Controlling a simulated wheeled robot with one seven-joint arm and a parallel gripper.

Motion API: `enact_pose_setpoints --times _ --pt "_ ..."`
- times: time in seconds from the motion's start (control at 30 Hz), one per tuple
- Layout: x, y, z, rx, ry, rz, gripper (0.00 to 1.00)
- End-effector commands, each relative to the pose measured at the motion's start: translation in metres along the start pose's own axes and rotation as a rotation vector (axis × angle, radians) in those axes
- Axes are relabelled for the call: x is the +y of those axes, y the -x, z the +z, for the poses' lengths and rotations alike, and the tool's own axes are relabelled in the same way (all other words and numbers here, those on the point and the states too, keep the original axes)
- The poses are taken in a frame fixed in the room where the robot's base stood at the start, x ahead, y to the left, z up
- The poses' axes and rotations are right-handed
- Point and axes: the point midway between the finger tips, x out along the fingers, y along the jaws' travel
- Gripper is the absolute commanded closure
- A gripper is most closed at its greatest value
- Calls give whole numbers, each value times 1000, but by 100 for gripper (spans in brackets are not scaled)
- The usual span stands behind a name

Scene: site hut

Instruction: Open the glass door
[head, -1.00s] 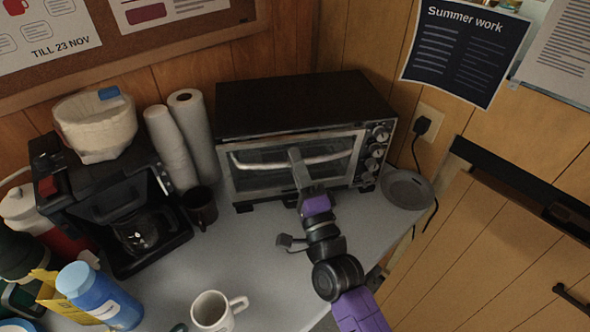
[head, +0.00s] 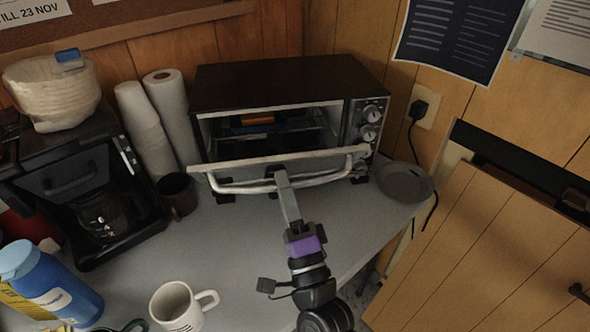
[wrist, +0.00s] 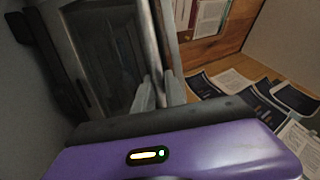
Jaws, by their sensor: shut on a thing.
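The toaster oven (head: 290,85) stands on the grey counter against the wood wall. Its glass door (head: 250,166), hinged along the bottom, is tilted partly open toward me, and the cavity behind it shows racks and something orange and dark inside. My gripper (head: 277,172) is shut on the door's pale bar handle (head: 235,188) near its middle. In the wrist view the gripper's fingers (wrist: 158,95) are around the handle bar (wrist: 151,45). The exact contact is partly hidden by the fingers.
A dark grey plate (head: 404,182) lies right of the oven, near a cord. A dark mug (head: 177,195), paper rolls (head: 168,112) and a coffee maker (head: 75,190) stand left. A white mug (head: 177,308) and blue bottle (head: 45,285) are in front. The counter's front middle is clear.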

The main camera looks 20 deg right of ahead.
Motion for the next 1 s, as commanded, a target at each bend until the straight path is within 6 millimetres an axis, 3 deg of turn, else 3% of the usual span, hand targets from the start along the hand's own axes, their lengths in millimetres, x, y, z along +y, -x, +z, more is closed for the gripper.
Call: enact_pose_setpoints --times 0.4,1.0 --pt "29 40 13 1 4 2 100" --pt "36 49 13 1 5 5 100"
